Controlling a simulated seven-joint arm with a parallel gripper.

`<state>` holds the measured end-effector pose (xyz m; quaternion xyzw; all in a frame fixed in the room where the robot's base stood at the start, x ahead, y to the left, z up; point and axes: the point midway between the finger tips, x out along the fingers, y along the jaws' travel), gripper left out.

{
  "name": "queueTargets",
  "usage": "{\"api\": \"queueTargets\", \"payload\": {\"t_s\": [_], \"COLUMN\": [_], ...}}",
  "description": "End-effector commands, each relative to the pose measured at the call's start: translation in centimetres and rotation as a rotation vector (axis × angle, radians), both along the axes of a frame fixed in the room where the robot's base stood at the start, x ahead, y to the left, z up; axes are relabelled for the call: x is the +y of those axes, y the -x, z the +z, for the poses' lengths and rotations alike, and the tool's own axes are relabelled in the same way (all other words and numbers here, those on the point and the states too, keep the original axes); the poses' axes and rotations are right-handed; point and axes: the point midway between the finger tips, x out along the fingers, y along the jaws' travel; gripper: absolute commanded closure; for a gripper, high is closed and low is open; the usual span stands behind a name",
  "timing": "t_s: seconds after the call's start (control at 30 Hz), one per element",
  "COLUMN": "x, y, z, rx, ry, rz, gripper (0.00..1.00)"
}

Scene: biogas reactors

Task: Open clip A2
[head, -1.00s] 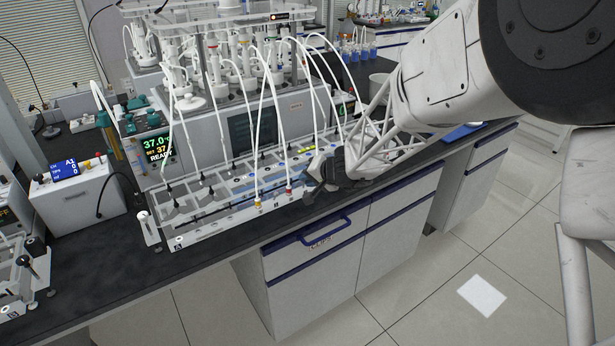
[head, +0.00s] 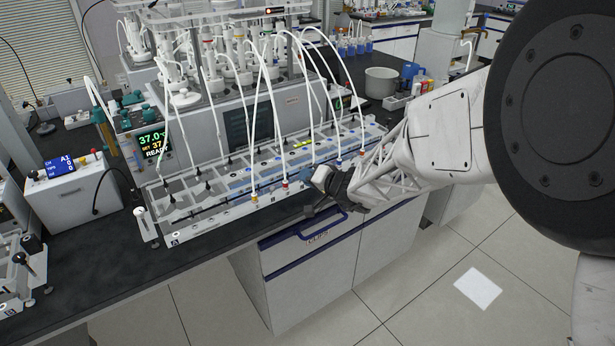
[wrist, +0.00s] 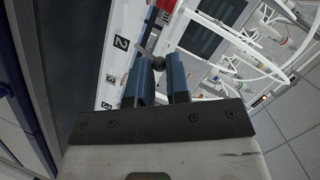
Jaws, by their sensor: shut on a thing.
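The long white rack (head: 215,208) runs along the bench's front edge, with an "A" mark at its left front end. My gripper (head: 312,177) is at the rack's front side, just right of a red-capped tube end (head: 285,184). In the wrist view, my gripper's blue fingers (wrist: 161,70) are close around a dark round knob (wrist: 157,63) on a thin stem. The knob looks like a clip's handle. It sits beside a "2" mark (wrist: 120,43) on the white front face and near a red part (wrist: 164,7). The clip's body is mostly hidden.
White tubes arch over the rack from the bottles behind. A yellow-capped tube end (head: 254,198) stands left of the red one. A control box with a green display (head: 153,143) is behind the rack. A drawer handle (head: 325,226) protrudes below the bench edge.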

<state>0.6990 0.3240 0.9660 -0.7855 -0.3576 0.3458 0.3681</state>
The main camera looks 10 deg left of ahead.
Motion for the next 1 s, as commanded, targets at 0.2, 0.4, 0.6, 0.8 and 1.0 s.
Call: {"api": "queueTargets", "payload": {"t_s": [0.2,0.4,0.6,0.8,1.0], "x": [-0.05,-0.05,-0.06,-0.06,-0.07], "y": [0.13,0.15,0.15,0.11,0.1], "z": [-0.17,-0.2,-0.22,-0.16,-0.13], "rx": [-0.014,-0.016,-0.016,-0.016,-0.016], "ry": [-0.017,-0.018,-0.018,-0.018,-0.018], "rz": [0.001,0.001,0.001,0.001,0.0], "gripper": [1.0,1.0,0.79,0.58,0.58]}}
